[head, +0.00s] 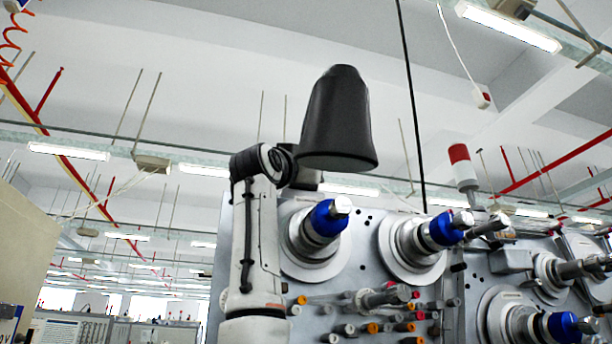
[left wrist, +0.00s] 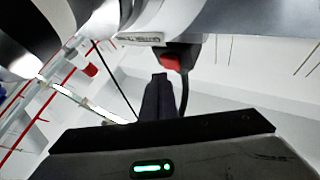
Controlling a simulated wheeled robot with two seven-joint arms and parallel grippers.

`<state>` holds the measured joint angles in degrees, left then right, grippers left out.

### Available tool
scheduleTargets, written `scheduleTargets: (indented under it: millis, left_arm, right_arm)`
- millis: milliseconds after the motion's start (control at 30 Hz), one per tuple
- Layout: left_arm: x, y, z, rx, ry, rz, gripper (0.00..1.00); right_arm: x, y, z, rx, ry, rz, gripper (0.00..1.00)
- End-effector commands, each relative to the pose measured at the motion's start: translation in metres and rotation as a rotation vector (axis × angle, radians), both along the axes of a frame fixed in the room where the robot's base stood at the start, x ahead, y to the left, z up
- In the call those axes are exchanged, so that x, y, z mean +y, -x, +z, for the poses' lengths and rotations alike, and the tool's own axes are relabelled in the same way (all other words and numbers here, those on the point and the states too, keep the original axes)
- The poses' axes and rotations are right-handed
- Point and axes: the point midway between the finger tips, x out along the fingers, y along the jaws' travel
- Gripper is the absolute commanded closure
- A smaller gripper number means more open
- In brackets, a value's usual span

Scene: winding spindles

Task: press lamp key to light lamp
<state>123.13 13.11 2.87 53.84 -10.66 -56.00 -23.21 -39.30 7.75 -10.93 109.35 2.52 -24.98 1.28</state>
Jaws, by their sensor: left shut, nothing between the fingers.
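A black cone-shaped lamp shade (head: 338,122) hangs mouth down on a pale jointed arm (head: 258,245) in the head view, in front of the machine. No glow shows at its rim; its inside is hidden. In the left wrist view a red key-like part (left wrist: 171,58) sits on a dark box with a black cable; I cannot tell for certain that it is the lamp key. My left gripper (left wrist: 160,78) is shut and empty, its dark fingers just below the red part in the picture; contact cannot be told. The head view shows neither gripper.
A grey machine panel (head: 342,268) with blue-collared spindles and several small knobs fills the lower right of the head view. A red-and-white beacon (head: 462,166) stands above it. A pale panel (head: 25,235) stands at the left edge. Open space lies between.

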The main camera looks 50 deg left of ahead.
Motion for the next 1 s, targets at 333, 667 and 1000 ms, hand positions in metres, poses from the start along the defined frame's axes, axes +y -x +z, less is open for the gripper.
scheduleTargets:
  millis: [333,667,1000]
  left_arm:
    - [0.0056,-0.0031,-0.0001,0.000,0.000,0.000,1.00]
    - [0.0076,-0.0038,0.0001,0.000,0.000,0.000,1.00]
    - [0.0099,-0.0049,0.0000,0.000,0.000,0.000,1.00]
  right_arm:
    - [-0.0001,0.0001,0.0000,0.000,0.000,0.000,0.67]
    - [-0.0001,0.0001,0.0001,0.000,0.000,0.000,0.67]
    - [-0.0001,0.0001,0.0001,0.000,0.000,0.000,0.67]
